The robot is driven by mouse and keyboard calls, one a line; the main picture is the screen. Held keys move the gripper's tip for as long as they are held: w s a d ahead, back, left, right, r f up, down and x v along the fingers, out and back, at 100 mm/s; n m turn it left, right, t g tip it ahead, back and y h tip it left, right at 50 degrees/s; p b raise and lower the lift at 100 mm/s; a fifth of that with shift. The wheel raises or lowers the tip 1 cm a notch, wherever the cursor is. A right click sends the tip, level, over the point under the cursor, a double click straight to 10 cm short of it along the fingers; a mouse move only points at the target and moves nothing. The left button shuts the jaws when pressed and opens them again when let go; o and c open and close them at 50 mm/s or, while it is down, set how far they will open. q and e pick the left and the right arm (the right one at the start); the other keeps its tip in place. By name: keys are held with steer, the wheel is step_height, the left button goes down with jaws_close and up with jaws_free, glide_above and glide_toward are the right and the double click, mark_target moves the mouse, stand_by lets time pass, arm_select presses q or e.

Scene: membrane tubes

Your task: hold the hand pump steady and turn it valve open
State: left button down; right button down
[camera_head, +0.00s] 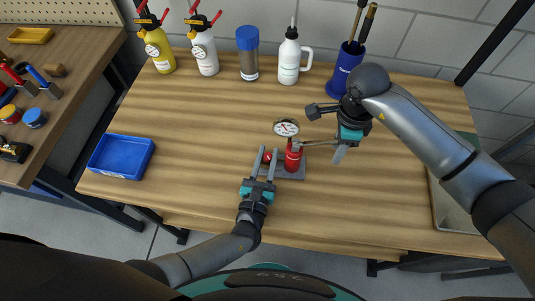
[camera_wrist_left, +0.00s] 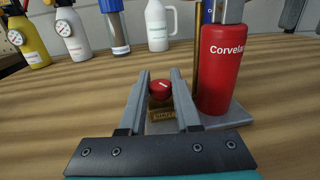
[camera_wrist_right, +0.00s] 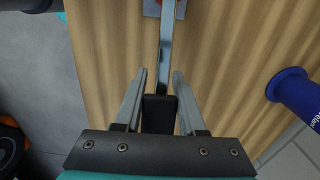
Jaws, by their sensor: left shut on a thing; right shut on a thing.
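The hand pump has a red cylinder (camera_head: 293,159) standing upright on a grey base plate (camera_head: 292,174); the cylinder also shows in the left wrist view (camera_wrist_left: 220,80). A round white gauge (camera_head: 286,128) sits behind it. The red valve knob (camera_wrist_left: 160,90), above a brass block (camera_wrist_left: 162,114), is left of the cylinder. My left gripper (camera_head: 265,157) is shut on the knob, one finger on each side. My right gripper (camera_head: 338,145) is shut on the black grip (camera_wrist_right: 158,113) of the pump's metal lever (camera_wrist_right: 167,45), which reaches out to the right of the cylinder.
A blue tray (camera_head: 121,157) stands at left. Yellow (camera_head: 159,52) and white (camera_head: 204,53) spray bottles, a blue-capped jar (camera_head: 248,56), a white jug (camera_head: 289,62) and a blue holder (camera_head: 345,70) line the back. A grey tray (camera_head: 447,205) is at right. The front table is clear.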

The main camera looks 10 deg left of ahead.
arm_select(q)
steer(key=shift+n+y, duration=1.3)
steer(key=shift+y, duration=0.7)
steer(key=c, duration=0.6)
jaws_free()
steer(key=shift+s, duration=0.1)
steer(key=s, duration=0.7)
steer(key=shift+s+d, duration=0.15)
steer(key=shift+d, duration=0.25)
